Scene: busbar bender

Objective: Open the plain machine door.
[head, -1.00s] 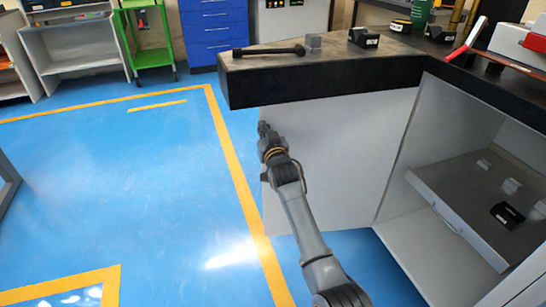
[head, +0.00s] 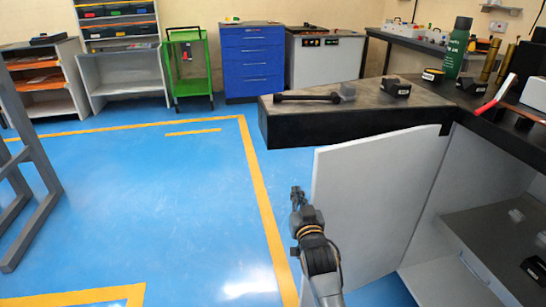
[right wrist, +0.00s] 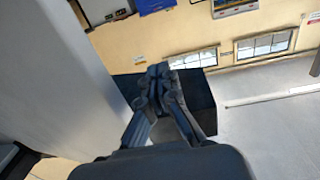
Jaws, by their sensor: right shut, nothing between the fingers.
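The plain white machine door (head: 370,215) stands open at the front of the bench. Its free edge is swung out to the left, and its top edge is clear of the worktop. My right gripper (head: 297,192) is just left of the door's free edge. It is shut and empty. In the right wrist view the shut fingers (right wrist: 159,72) show in the middle, with a pale panel, seemingly the door (right wrist: 75,75), to their left. A small gap shows between them there. My left gripper is not in view.
The cabinet's inside shelf (head: 490,235) shows at right. The dark worktop (head: 320,127) above carries a black bar (head: 306,97) and small blocks. A green cart (head: 188,70) and blue drawers (head: 253,65) stand at the back.

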